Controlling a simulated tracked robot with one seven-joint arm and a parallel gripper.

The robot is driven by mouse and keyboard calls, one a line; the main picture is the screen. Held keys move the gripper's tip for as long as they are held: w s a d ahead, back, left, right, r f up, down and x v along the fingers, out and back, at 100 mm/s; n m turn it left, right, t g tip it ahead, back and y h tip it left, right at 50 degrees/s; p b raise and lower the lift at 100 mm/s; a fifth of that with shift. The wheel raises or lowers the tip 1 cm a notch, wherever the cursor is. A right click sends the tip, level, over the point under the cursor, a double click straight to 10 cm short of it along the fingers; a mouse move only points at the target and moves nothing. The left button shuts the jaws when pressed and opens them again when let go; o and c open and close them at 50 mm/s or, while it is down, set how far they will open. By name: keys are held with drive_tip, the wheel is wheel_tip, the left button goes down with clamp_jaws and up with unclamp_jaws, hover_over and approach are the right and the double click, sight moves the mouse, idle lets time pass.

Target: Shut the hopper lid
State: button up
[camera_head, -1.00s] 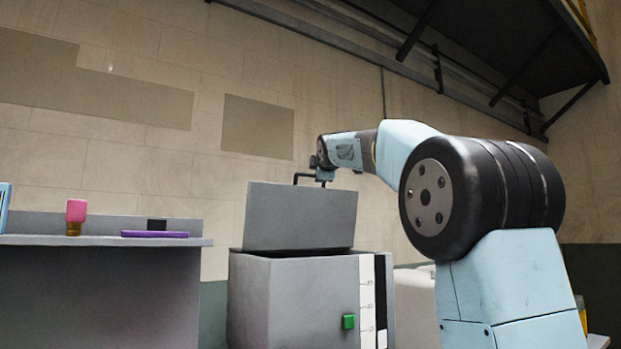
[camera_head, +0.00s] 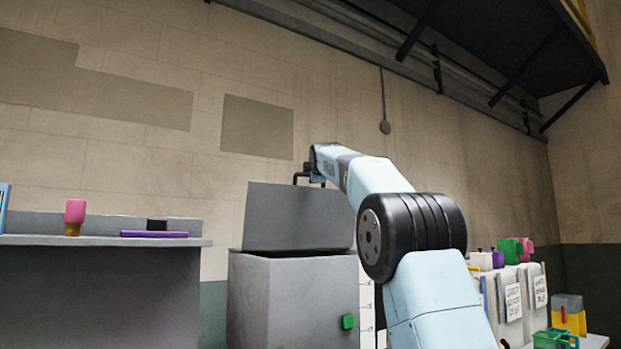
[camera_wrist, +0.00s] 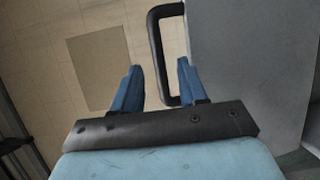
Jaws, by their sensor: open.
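The hopper lid (camera_head: 296,217) is a flat grey panel standing raised on top of the grey hopper box (camera_head: 290,300). It also fills the right side of the wrist view (camera_wrist: 250,70). A black bar handle (camera_head: 299,178) sits at the lid's upper edge; in the wrist view the handle (camera_wrist: 155,50) is a black loop. My gripper (camera_wrist: 158,72) is open, its two blue fingers apart, with the lower part of the handle near the right finger. Whether they touch is unclear. In the head view my gripper is mostly hidden behind my wrist, near the handle.
A green button (camera_head: 348,321) is on the hopper's front. A grey counter (camera_head: 100,241) at left holds a pink-topped bottle (camera_head: 75,215) and a purple flat item (camera_head: 154,234). At right are labelled white panels (camera_head: 512,300), a green basket (camera_head: 555,339) and a yellow container (camera_head: 568,318).

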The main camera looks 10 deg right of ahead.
drive_tip(key=shift+w+d, duration=0.15)
drive_tip(key=shift+w, duration=2.45)
drive_tip(key=shift+c, duration=0.3)
clamp_jaws()
drive_tip(key=shift+f, duration=0.1)
